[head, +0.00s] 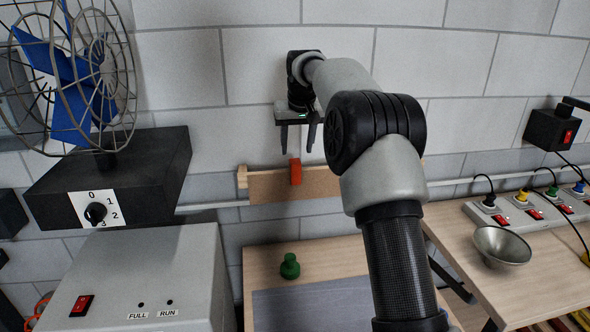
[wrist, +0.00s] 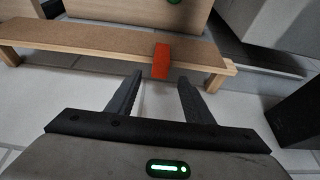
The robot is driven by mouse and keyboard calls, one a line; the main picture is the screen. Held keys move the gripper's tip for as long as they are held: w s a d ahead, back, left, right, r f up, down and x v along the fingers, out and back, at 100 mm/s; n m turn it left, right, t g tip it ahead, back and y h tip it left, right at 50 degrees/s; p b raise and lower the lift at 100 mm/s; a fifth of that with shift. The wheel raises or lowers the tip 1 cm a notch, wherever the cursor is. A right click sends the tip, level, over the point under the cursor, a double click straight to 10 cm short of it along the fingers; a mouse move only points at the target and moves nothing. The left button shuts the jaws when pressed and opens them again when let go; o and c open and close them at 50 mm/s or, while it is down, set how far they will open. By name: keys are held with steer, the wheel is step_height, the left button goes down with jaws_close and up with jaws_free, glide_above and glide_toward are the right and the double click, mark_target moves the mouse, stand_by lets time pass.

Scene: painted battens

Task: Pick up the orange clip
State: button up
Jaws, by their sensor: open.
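The orange clip (head: 296,172) is a small upright block straddling the wooden batten (head: 262,189) on the wall. In the wrist view the clip (wrist: 161,61) sits on the batten (wrist: 95,43), just beyond my fingertips and roughly in line with the gap between them. My gripper (head: 297,148) points down in front of the wall, above the clip in the head view. In the wrist view my gripper (wrist: 158,84) has its two fingers apart with nothing between them. The fingers appear apart from the clip.
A wooden bench (head: 270,255) with a green knob-like piece (head: 289,267) stands below the batten. A caged fan (head: 75,85) on a dark box is at left, above a grey cabinet (head: 150,275). At right, a table holds a metal bowl (head: 501,246) and power strips.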

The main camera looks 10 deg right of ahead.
mark_target(295, 161)
steer(key=shift+p+x, duration=0.5)
steer(key=shift+x, duration=2.8)
steer(key=c, duration=1.1)
steer(key=shift+r, duration=0.15)
